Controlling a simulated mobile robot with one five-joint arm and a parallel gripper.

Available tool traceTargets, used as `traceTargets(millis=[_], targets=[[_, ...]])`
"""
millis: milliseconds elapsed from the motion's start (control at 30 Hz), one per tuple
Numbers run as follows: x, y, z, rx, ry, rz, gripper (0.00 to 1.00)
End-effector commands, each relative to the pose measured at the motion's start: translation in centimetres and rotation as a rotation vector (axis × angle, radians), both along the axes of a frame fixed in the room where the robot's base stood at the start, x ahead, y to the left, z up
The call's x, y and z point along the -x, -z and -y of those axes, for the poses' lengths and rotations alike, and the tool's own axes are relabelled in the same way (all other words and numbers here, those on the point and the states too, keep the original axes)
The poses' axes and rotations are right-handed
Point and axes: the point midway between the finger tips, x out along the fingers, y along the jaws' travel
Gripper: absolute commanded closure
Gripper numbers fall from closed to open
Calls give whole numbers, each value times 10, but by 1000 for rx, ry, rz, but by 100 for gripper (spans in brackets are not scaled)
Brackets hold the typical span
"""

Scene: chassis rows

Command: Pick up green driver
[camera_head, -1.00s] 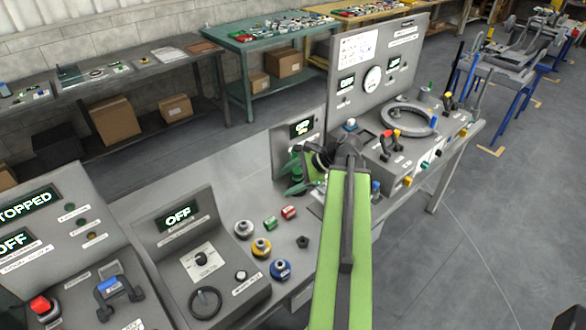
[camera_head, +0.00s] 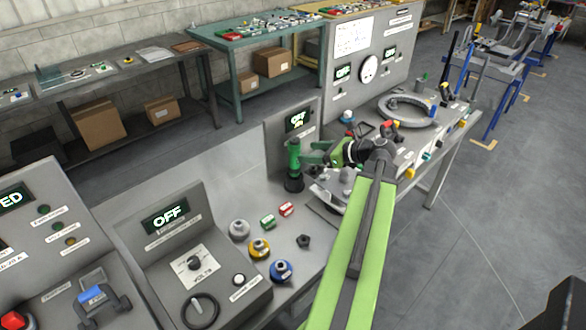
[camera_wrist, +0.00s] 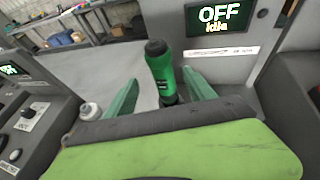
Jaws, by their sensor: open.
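The green driver (camera_head: 293,158) stands upright, its dark lower end at the bench in front of a small grey panel. My gripper (camera_head: 313,153) is just right of it in the head view, its green fingers pointing left at it. In the wrist view the green driver (camera_wrist: 163,75) has a black top and stands between the two open green fingers of my gripper (camera_wrist: 160,82). Gaps show on both sides, so the fingers do not grip it. Its lowest part is hidden behind my gripper's body in the wrist view.
The small panel with an OFF display (camera_head: 298,119) stands close behind the driver. An OFF console (camera_head: 168,217) is to the left. Several knobs, including a yellow one (camera_head: 259,248) and a blue one (camera_head: 281,271), sit on the bench. A large panel (camera_head: 368,68) rises behind right.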

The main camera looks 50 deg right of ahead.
Motion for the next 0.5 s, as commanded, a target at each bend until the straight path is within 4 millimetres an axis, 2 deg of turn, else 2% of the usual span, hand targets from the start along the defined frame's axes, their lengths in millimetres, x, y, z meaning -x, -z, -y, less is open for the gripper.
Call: traceTargets(millis=[100, 367, 500], targets=[[-16, 9, -2, 1, 0, -1, 37], [-23, 11, -3, 2, 1, -1, 37], [-40, 22, -5, 1, 0, -1, 37]])
